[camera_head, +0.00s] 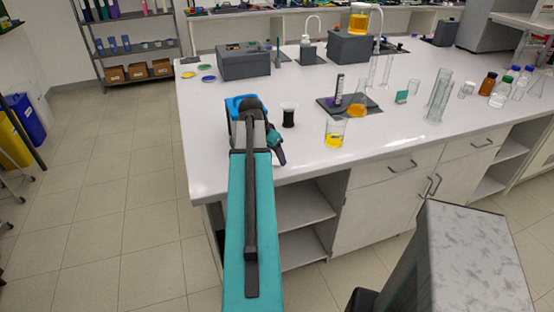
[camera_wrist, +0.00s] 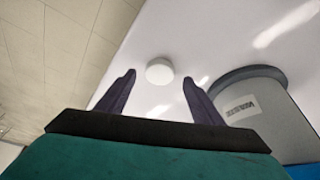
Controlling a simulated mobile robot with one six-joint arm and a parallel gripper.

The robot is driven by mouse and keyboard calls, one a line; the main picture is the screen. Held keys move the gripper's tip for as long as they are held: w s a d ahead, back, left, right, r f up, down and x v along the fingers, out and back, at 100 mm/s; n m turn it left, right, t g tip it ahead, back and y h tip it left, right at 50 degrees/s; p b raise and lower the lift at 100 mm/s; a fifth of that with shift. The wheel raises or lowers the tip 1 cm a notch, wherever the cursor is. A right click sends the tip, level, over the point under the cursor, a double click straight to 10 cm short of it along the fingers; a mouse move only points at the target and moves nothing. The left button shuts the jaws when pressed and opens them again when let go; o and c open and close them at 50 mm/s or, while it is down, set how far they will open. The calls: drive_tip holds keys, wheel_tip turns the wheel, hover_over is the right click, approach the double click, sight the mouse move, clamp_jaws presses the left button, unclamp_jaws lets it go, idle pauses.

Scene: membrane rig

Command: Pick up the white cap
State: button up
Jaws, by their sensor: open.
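The white cap (camera_wrist: 160,71) is a small round white disc lying on the white bench top in the wrist view. My gripper (camera_wrist: 159,79) is open and empty, with its two dark fingers spread. The cap shows between and slightly beyond the fingertips; I cannot tell how high the fingers are above it. In the head view my arm reaches over the near left part of the bench, and I cannot make out the cap there.
A grey container labelled WASTE (camera_wrist: 252,108) stands right of the fingers in the wrist view. In the head view, a blue bin (camera_head: 235,103) is partly behind my arm.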

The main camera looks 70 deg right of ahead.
sight(276, 162)
drive_tip(key=shift+x, duration=1.15)
drive_tip(key=c, duration=1.1)
